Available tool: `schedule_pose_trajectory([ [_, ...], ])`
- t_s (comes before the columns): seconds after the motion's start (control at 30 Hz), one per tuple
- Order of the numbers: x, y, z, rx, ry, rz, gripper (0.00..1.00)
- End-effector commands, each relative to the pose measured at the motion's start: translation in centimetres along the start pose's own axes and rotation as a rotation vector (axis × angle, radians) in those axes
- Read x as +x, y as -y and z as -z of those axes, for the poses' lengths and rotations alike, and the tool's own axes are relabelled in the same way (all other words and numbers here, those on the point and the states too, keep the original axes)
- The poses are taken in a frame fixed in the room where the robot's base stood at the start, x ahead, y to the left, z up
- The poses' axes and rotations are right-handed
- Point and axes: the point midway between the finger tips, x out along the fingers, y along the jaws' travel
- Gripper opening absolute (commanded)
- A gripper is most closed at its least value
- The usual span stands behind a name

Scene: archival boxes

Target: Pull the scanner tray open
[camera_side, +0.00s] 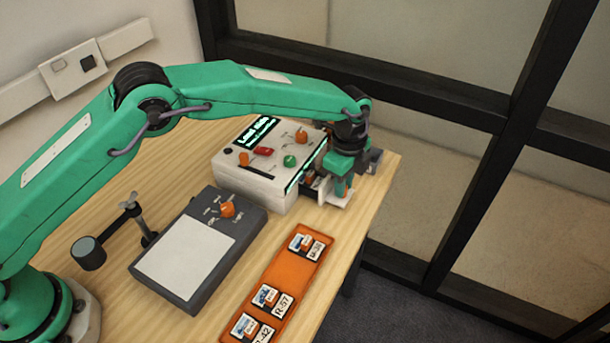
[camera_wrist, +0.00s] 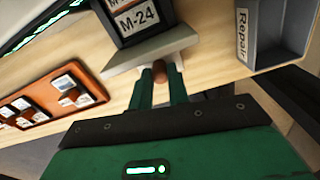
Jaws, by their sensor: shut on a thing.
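The scanner (camera_side: 262,165) is a white box with a lit display, knobs and buttons on top, standing near the table's far right edge. Its pale tray front (camera_wrist: 152,48) shows in the wrist view, standing out from the scanner's side, with a dark holder and a card marked M-24 (camera_wrist: 139,20) behind it. My gripper (camera_wrist: 160,80) is shut on the tray's brown knob (camera_wrist: 158,72), one green finger on each side. In the side view my gripper (camera_side: 343,187) hangs at the scanner's right side and hides part of the tray.
An orange rack (camera_side: 272,292) with several labelled cards lies at the front right of the table. A dark pad with a white sheet (camera_side: 185,258) lies left of it. A grey bin marked Repair (camera_wrist: 280,35) stands close beside my gripper, near the table edge.

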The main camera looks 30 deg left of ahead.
Motion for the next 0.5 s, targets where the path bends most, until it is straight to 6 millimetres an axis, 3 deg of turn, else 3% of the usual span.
schedule_pose_trajectory([
  [0.3, 0.0, 0.7, 3.4, -0.001, -0.003, 0.006, 0.00],
  [0.5, -0.1, 0.7, 4.0, -0.001, -0.002, 0.005, 0.00],
])
